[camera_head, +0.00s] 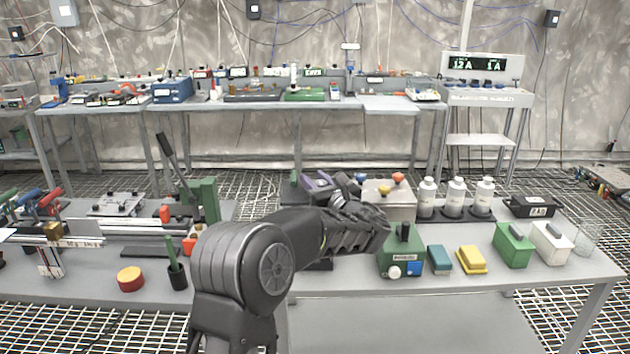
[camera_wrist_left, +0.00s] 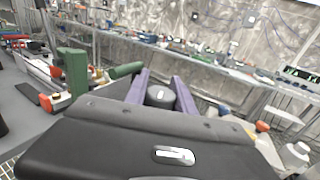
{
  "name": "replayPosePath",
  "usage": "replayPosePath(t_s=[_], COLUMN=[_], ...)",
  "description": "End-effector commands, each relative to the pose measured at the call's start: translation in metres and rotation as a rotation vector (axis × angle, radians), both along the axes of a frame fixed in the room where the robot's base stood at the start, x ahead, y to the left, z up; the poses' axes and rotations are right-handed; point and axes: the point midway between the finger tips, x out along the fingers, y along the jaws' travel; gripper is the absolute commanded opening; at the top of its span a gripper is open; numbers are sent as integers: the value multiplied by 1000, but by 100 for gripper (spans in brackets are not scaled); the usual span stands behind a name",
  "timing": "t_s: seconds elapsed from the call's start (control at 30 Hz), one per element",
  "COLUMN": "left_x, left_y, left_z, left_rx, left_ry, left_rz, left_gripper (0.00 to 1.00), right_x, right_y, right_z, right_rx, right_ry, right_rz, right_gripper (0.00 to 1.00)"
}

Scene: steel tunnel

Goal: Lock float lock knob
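My left gripper (camera_head: 320,182) reaches over the middle of the table, mostly hidden behind my own forearm in the head view. In the left wrist view its two purple fingers (camera_wrist_left: 161,86) stand apart, one on each side of a dark round knob (camera_wrist_left: 160,97) with a small light mark on top. The knob fills most of the gap; I cannot tell whether the fingers press on it. A green cylinder (camera_wrist_left: 126,70) and a green upright block (camera_wrist_left: 72,72) are left of the fingers. The knob's base is hidden by the gripper body. My right gripper is not in view.
A green box (camera_head: 402,262) with a black top knob stands right of my forearm, with teal and yellow blocks (camera_head: 471,260) beside it. White bottles (camera_head: 455,197) stand behind. A lever fixture (camera_head: 208,199) is on the left. Free tabletop lies at the front right.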

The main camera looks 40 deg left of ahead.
Motion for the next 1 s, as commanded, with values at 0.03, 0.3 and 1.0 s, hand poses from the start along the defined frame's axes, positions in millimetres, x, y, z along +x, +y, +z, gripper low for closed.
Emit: replayPosePath(t_s=[0.03,0.3,1.0], left_x=[0,0,2], left_y=[0,0,-1], left_z=[0,0,-4], left_rx=[0,0,-1], left_ry=[0,0,-3], left_rz=[0,0,-112], left_gripper=[26,3,0], right_x=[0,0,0], right_y=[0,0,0], right_z=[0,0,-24], right_rx=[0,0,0], right_ry=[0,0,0], right_rz=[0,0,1], right_gripper=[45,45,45])
